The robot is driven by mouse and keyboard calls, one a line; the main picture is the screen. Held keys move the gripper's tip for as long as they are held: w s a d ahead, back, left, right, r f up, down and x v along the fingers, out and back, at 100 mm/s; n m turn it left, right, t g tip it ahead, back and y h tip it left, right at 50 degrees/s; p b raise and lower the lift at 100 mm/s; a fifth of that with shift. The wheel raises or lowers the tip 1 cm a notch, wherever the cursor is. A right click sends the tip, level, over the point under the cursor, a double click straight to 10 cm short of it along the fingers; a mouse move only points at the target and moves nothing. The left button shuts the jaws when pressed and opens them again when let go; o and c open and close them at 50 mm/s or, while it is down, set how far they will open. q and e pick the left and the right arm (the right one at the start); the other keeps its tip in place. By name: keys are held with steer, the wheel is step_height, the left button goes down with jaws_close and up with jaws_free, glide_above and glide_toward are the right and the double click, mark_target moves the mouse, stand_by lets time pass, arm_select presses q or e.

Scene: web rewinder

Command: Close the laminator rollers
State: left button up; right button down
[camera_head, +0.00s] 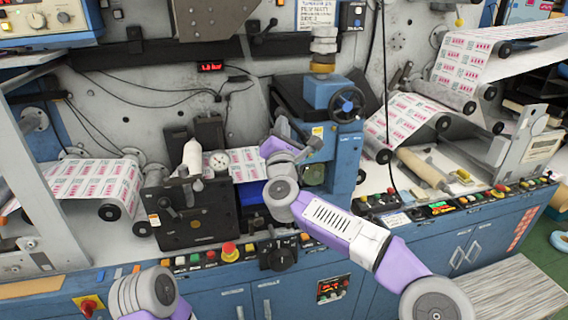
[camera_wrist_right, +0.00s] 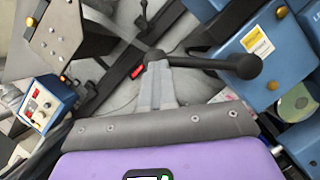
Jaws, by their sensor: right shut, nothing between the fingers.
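The blue laminator unit (camera_head: 335,140) with a black handwheel (camera_head: 346,103) stands upright in the middle of the head view. My right gripper (camera_head: 283,124) is just left of it, reaching in toward the machine. In the right wrist view, my right gripper's grey fingers (camera_wrist_right: 158,88) are shut and empty. Their tips are at the hub end of a black lever (camera_wrist_right: 205,62) whose rounded knob points right. I cannot tell whether they touch it. The rollers themselves are mostly hidden by my arm and the unit. My left gripper is out of view; only its arm shows at lower left.
A black plate (camera_head: 195,218) stands left of my right wrist. Printed web (camera_head: 95,180) runs over rollers at left and right (camera_head: 405,115). A button panel (camera_head: 460,200) lines the front edge. A black cable hangs right of the blue unit.

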steer(key=shift+w+d+r+m+g+h+b, duration=0.2)
steer(key=shift+d+r+m+h+b, duration=0.25)
steer(key=shift+m, duration=0.5)
steer(key=shift+w+d+r+m+g+h+b, duration=0.25)
steer(key=shift+d+r+m, duration=0.25)
steer(key=shift+m, duration=0.4)
steer(key=shift+w+d+r+m+g+h+b, duration=0.2)
steer(key=shift+d+r+m+h, duration=0.25)
steer(key=shift+m, duration=0.5)
steer(key=shift+d, duration=0.1)
steer(key=shift+s+f+y, duration=0.1)
steer(key=shift+y, duration=0.15)
steer(key=s+a+f+b, duration=0.2)
steer(key=s+f+b, duration=0.2)
steer(key=s, duration=0.8)
steer(key=b, duration=0.2)
steer(key=shift+b, duration=0.35)
steer(key=shift+f, duration=0.1)
